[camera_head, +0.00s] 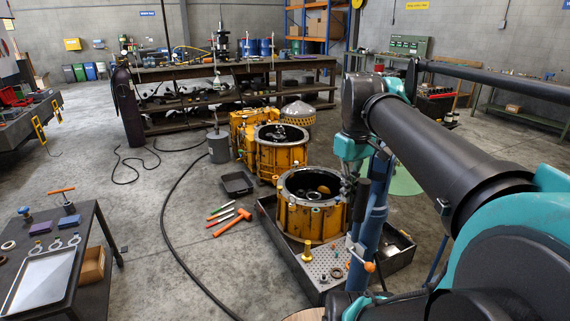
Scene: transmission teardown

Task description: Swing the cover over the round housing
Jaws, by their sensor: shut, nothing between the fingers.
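The round housing (308,219) is a yellow open-topped drum with a grey rim. It stands upright in a low dark tray (288,252), and some inner parts show through its open top. A silver domed part (298,111) stands on the floor behind the housings; I cannot tell whether it is the cover. No cover lies on the round housing. My gripper (350,188) is small and dark in the picture, beside the right rim of the housing. It is shut and empty. My arm and a blue post hide part of this area.
A second yellow housing (281,155) stands close behind. The blue post (373,222) with an orange-tipped handle rises at the tray's right side. An orange hammer (232,224), hand tools and a black bin (236,184) lie left. A cable crosses the floor. A workbench (215,70) stands behind.

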